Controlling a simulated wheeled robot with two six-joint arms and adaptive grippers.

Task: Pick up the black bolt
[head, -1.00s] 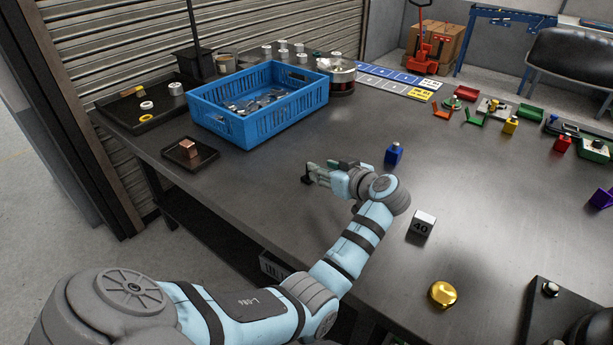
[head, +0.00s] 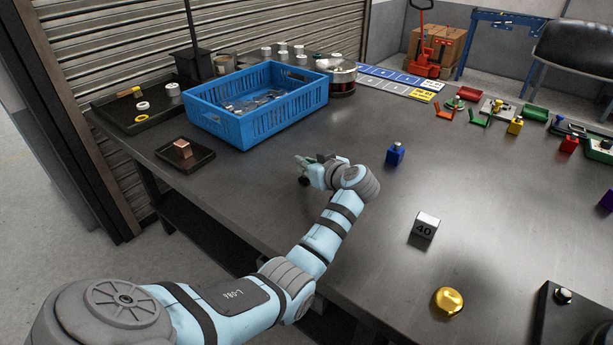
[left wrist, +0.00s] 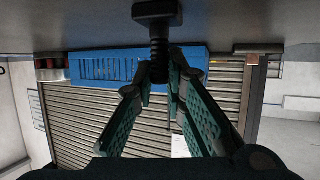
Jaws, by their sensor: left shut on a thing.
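The black bolt (left wrist: 158,30) shows in the left wrist view with its wide head toward the tabletop and its shank between my fingertips. In the head view it is a small dark shape (head: 304,181) just below my left gripper (head: 304,163), near the table's left front edge. My left gripper (left wrist: 158,72) is shut on the bolt's shank. I cannot tell whether the bolt's head touches the table. My right gripper is not in view.
A blue crate (head: 252,128) with metal parts stands behind the gripper. A small dark tray (head: 200,158) with a copper block lies left.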

